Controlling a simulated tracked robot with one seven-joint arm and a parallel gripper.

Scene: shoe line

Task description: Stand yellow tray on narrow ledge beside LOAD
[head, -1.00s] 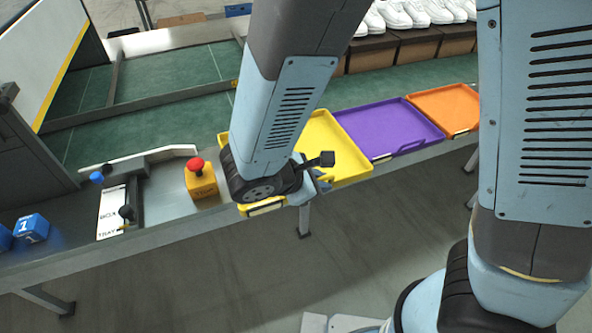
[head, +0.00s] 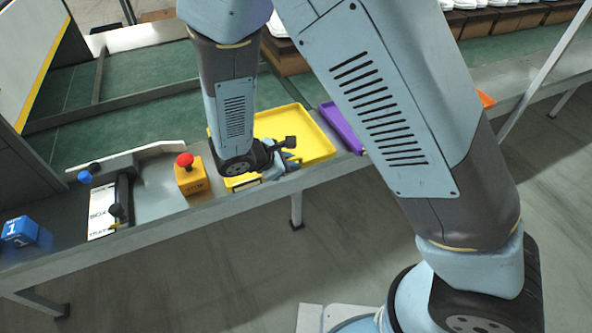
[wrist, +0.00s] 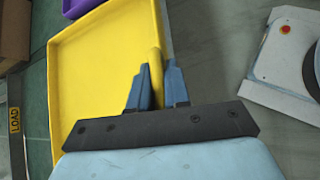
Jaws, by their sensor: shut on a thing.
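The yellow tray (head: 308,132) is at the front side of the green line, left of the purple tray, partly hidden behind my arm in the head view. In the wrist view the tray (wrist: 95,75) looks empty and fills the left middle. In the head view my gripper (head: 288,158) is at the tray's front edge. The LOAD label (wrist: 14,120) is on a dark strip at the far left of the wrist view. I cannot make out the narrow ledge for sure.
The purple tray (head: 342,127) is close to the right, and an orange tray (head: 486,99) is farther right, mostly hidden by my arm. A red-topped yellow stop button (head: 188,174) stands left of the tray.

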